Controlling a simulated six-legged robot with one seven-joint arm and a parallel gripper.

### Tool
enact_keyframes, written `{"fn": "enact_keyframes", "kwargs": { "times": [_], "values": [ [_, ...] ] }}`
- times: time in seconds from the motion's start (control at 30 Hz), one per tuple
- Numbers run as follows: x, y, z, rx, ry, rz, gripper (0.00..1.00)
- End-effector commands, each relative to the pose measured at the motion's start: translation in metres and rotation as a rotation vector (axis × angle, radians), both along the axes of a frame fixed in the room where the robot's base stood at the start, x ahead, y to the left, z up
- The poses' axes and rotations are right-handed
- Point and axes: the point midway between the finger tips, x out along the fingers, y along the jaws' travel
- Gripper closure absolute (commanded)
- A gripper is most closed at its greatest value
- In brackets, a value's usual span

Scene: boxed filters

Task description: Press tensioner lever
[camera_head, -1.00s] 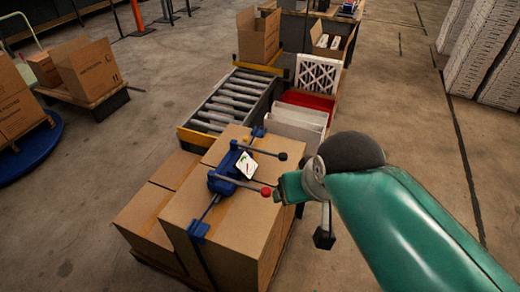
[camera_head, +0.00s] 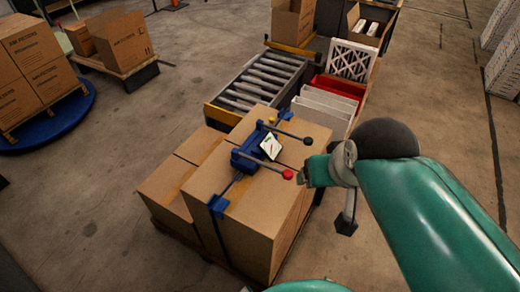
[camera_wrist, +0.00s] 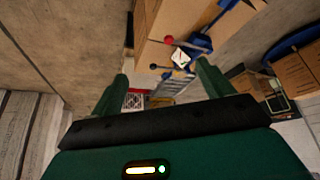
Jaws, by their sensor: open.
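The blue tensioner (camera_head: 245,158) sits on top of a large cardboard box (camera_head: 226,186), on a strap running across it. It has one lever with a red knob (camera_head: 287,174) and one with a black knob (camera_head: 308,141). A white card with a green mark lies on its body. My gripper (camera_head: 305,177) is just right of the red knob, with a small gap in the picture. In the wrist view, the open green fingers (camera_wrist: 162,88) have nothing between them close up; the red knob (camera_wrist: 168,40) and tensioner (camera_wrist: 199,46) show beyond them, toward the top.
A roller conveyor (camera_head: 258,80) stands behind the boxes, with a red bin (camera_head: 338,88) and white filters beside it. Cartons on a blue round platform (camera_head: 50,118) are at the left. Open floor lies to the left and right.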

Motion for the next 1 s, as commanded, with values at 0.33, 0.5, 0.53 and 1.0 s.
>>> {"fn": "enact_keyframes", "kwargs": {
  "times": [0.33, 0.5, 0.53, 1.0],
  "values": [
    [0.003, 0.0, 0.001, 0.001, 0.008, 0.012, 0.52],
    [0.022, -0.001, 0.002, 0.004, 0.051, 0.083, 0.85],
    [0.027, -0.001, 0.002, 0.007, 0.06, 0.103, 0.91],
    [0.129, -0.021, -0.011, 0.088, 0.12, 0.46, 1.0]
  ]
}}
